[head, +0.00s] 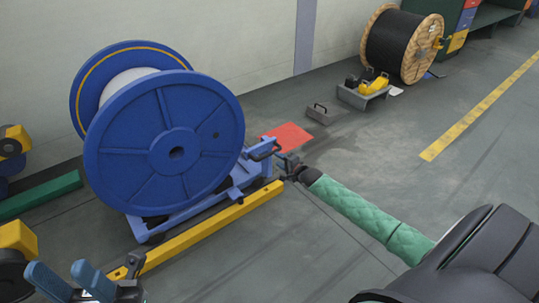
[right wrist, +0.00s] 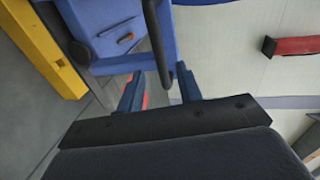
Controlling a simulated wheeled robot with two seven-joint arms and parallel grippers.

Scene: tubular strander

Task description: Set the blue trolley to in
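The blue trolley (head: 235,180) stands on the floor and carries a large blue cable reel (head: 160,145). Its dark handle (head: 262,150) is at its right end. My right gripper (head: 284,162) is close to this handle. In the right wrist view, the handle bar (right wrist: 156,45) runs into the space between the two blue fingers of my right gripper (right wrist: 158,74). The fingers are apart, with a gap on both sides of the bar. My left gripper (head: 72,276) is at the bottom left, open and empty, away from the trolley.
A yellow rail (head: 215,225) runs along the trolley's near side. A red plate (head: 288,137) lies on the floor behind the handle. A wooden cable drum (head: 402,45) and a grey tray with yellow items (head: 364,97) are farther back. The floor at right is largely clear.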

